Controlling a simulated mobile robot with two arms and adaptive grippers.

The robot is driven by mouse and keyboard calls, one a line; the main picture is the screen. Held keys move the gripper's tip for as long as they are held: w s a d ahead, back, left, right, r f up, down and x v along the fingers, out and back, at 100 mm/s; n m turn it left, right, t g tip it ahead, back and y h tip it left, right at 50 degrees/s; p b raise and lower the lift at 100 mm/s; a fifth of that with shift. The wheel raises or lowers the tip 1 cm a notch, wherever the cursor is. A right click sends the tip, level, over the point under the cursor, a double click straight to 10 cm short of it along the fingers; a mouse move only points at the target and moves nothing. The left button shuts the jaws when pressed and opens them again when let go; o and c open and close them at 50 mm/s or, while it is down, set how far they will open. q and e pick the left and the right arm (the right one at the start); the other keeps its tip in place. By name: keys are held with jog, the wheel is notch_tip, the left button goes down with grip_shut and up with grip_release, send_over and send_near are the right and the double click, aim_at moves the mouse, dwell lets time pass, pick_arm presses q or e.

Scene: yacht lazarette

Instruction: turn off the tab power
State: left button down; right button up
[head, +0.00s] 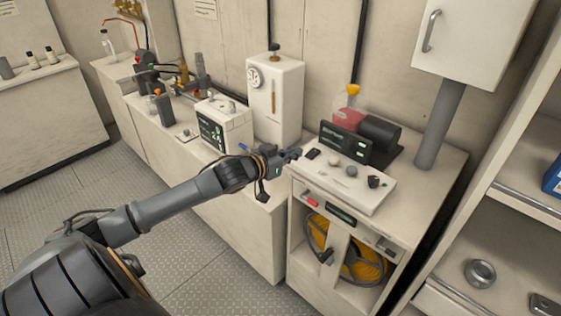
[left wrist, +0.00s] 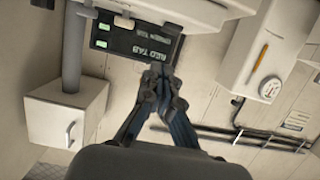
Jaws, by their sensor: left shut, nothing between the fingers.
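A black display panel (head: 345,143) with two green lit patches stands at the back of a white control console (head: 372,200). In the left wrist view the panel (left wrist: 125,45) appears upside down, with lettering that seems to read "RED TAB" and a second, unclear line. On the console are a small black switch (head: 312,154), two pale knobs (head: 350,171) and a black control (head: 374,182). My left gripper (head: 294,154) is shut and empty, at the console's left edge beside the black switch. In the left wrist view its fingertips (left wrist: 158,70) are together. My right gripper is not visible.
A grey post (head: 440,125) rises at the right under a wall cabinet (head: 470,40). A white unit with a gauge (head: 275,98) stands left of the console. Open floor (head: 170,245) lies in front.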

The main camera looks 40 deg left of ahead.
pick_arm(q)
jog(key=shift+f+b+v, duration=0.2)
jog(key=shift+v, duration=1)
jog(key=shift+f+b+v, duration=0.15)
jog(key=shift+b+v, duration=0.05)
jog(key=shift+v, duration=1.05)
jog(key=shift+s, duration=0.15)
jog(key=shift+f, duration=0.1)
